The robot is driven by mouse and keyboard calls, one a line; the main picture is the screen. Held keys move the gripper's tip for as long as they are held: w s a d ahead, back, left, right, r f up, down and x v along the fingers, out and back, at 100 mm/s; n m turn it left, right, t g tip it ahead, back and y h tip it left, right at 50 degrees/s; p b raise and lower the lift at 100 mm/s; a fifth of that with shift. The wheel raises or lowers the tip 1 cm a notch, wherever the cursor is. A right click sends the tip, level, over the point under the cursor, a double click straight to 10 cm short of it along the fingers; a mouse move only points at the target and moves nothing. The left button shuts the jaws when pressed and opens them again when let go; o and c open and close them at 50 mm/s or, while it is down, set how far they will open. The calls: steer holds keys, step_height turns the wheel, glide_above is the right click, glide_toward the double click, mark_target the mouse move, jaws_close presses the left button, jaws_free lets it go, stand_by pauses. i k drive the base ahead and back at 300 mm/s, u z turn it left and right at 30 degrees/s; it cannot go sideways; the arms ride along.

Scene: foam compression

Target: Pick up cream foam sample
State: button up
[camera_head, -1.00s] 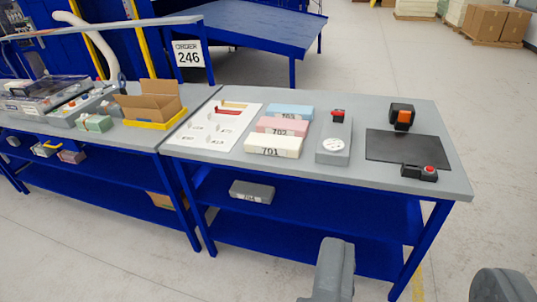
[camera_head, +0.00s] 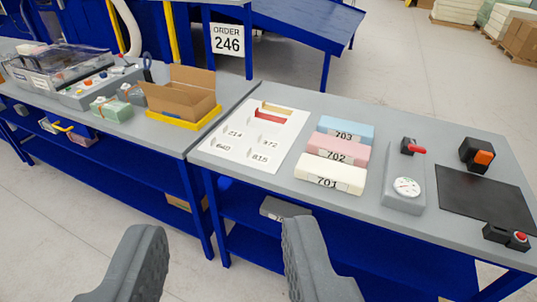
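The cream foam sample (camera_head: 331,173), labelled 701, lies on the right-hand grey table, nearest the front of a row of three blocks. The pink block (camera_head: 338,148), labelled 702, lies behind it, and the blue block (camera_head: 347,131), labelled 703, is farthest back. My gripper (camera_head: 215,235) is open and empty at the bottom of the view. Its two fingers are wide apart, in front of the tables and short of the foam. The lower parts of the fingers run out of the picture.
A white card (camera_head: 240,160) with numbered labels lies left of the blocks. A grey gauge device with a red lever (camera_head: 404,190) stands right of them. A black mat (camera_head: 485,200) and a cardboard box (camera_head: 182,92) are farther out. A grey block (camera_head: 285,209) sits on the lower shelf.

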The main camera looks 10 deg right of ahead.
mark_target(344, 177)
steer(key=u, duration=0.25)
steer(key=i, duration=1.3)
steer(key=z, duration=0.65)
steer(key=i, duration=0.65)
steer(key=z, duration=0.5)
steer(key=k, duration=0.85)
steer(key=z, duration=0.2)
steer(key=i, duration=0.85)
steer(key=u, duration=0.15)
